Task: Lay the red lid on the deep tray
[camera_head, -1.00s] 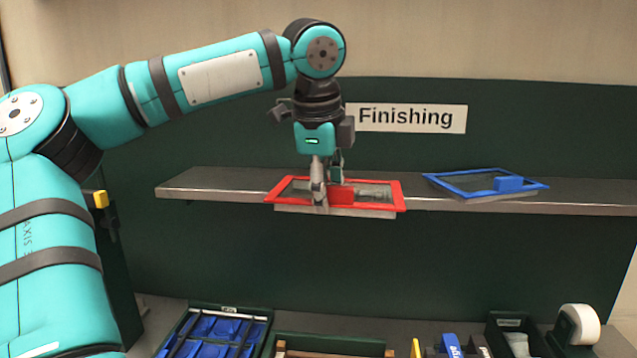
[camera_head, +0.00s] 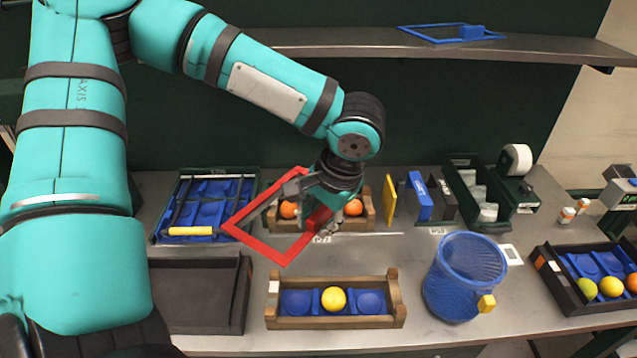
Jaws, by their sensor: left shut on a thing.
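The red lid (camera_head: 253,246) is a flat square frame with a red grip block. My left gripper (camera_head: 326,219) is shut on that block and holds the lid in the air, tilted, over the middle of the bench. The gripper and lid partly hide a wooden tray (camera_head: 368,222) with orange balls at the back. A second wooden tray (camera_head: 336,322) stands in front, with blue cups and one yellow ball in its middle cup. I cannot tell for certain which tray is the deep one. My right gripper is not in view.
A blue bin (camera_head: 462,280) stands right of the front tray. A black tray (camera_head: 572,300) with several balls is at right. An empty dark tray (camera_head: 245,295) is at left, a blue-lined tray (camera_head: 157,215) behind it. A blue lid (camera_head: 428,40) lies on the shelf (camera_head: 540,50).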

